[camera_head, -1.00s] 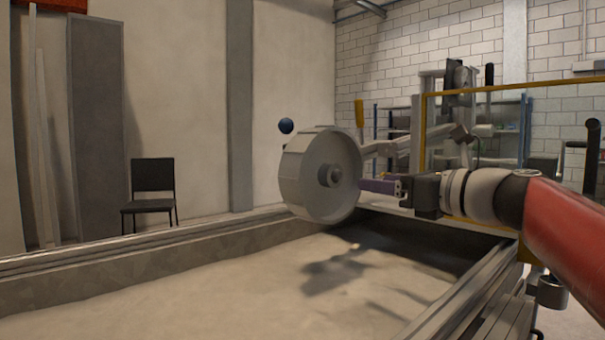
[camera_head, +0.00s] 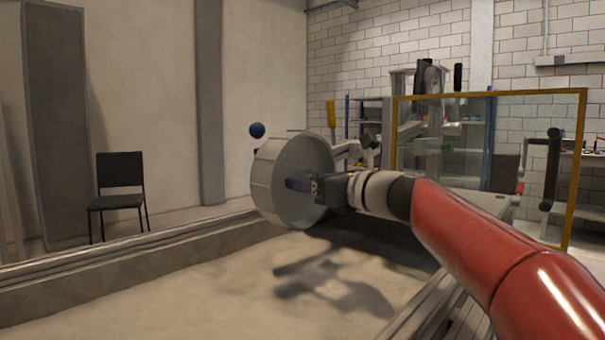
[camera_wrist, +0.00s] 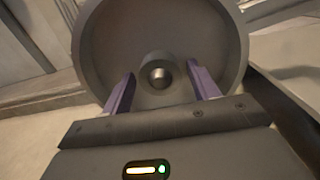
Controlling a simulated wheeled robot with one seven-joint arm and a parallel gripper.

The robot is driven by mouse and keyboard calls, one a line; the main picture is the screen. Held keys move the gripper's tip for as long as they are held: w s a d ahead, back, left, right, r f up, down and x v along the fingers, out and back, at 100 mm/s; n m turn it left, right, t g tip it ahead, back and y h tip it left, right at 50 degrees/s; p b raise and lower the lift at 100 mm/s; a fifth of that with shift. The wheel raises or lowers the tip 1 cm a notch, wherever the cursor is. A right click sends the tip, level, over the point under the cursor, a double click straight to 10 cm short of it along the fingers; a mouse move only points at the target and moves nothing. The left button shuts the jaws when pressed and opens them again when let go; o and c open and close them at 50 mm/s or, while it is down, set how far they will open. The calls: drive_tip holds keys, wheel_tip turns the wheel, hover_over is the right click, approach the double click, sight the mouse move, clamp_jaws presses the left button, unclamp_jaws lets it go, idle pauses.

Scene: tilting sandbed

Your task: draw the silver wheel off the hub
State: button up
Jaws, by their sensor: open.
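The silver wheel (camera_head: 277,184), a wide grey drum with a ribbed rim, hangs above the sand at the end of the carriage arm. In the wrist view its round face (camera_wrist: 201,38) fills the upper middle, with the hub boss (camera_wrist: 158,71) at its centre. My gripper (camera_head: 292,184) is in front of the wheel's face, its purple fingers pointing at it. In the wrist view my open gripper (camera_wrist: 158,80) has one finger on each side of the boss, apart from it as seen here. How near the fingertips are to the face, I cannot tell.
The sandbed (camera_head: 225,293) lies below, with its metal side rail (camera_head: 120,244) along the left. A yellow-framed clear panel (camera_head: 480,93) stands right of the wheel, behind my arm. A black chair (camera_head: 121,186) stands by the wall.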

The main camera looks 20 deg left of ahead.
drive_tip(key=shift+w+a, duration=0.1)
drive_tip(key=shift+a, duration=0.1)
drive_tip(key=shift+c, duration=0.4)
drive_tip(key=c, duration=0.7)
drive_tip(key=shift+r, duration=0.1)
drive_tip(key=shift+c, duration=0.5)
drive_tip(key=shift+d, duration=0.2)
drive_tip(key=shift+v, duration=1.45)
drive_tip(key=shift+d, duration=0.1)
drive_tip(key=shift+b+v, duration=0.5)
drive_tip(key=shift+v, duration=1)
